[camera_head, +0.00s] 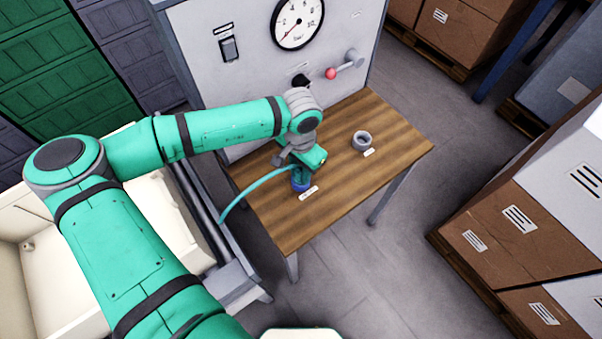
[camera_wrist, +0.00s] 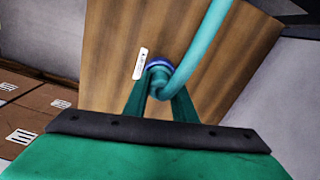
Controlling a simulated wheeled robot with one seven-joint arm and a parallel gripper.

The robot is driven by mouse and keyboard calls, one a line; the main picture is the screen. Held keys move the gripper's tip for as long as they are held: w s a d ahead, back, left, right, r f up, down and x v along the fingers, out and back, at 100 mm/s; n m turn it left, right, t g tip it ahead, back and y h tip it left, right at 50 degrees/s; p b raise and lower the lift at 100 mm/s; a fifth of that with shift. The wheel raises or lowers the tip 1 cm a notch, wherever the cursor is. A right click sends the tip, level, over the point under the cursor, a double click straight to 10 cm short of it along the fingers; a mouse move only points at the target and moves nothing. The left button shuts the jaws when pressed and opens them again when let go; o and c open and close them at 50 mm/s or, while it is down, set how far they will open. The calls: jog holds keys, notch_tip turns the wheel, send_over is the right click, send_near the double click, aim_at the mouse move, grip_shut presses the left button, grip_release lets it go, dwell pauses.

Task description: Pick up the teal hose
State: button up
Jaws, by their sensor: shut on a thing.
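The teal hose (camera_head: 252,190) runs from the lower left, past the table's edge, up to my gripper (camera_head: 300,178) over the wooden table (camera_head: 340,200). In the wrist view the hose (camera_wrist: 205,50) curls down between the fingers of my gripper (camera_wrist: 160,95). My gripper is shut on the hose near its end. A blue ring (camera_head: 301,187) is just below the fingers, partly hidden, and it also shows in the wrist view (camera_wrist: 157,61). I cannot tell whether the hose end touches it.
A grey ring (camera_head: 362,141) stands on the table to the right. White labels lie near both rings. Behind the table is a grey panel (camera_head: 250,55) with a dial gauge (camera_head: 298,22) and a red-knobbed lever (camera_head: 331,73). Stacked boxes (camera_head: 520,220) stand at the right.

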jog(key=shift+r, duration=0.55)
notch_tip(320, 180, up, 2)
jog(key=shift+r, duration=0.1)
jog(key=s+r, duration=0.9)
jog(key=s, duration=0.5)
jog(key=shift+r, duration=0.35)
jog(key=shift+w, duration=0.1)
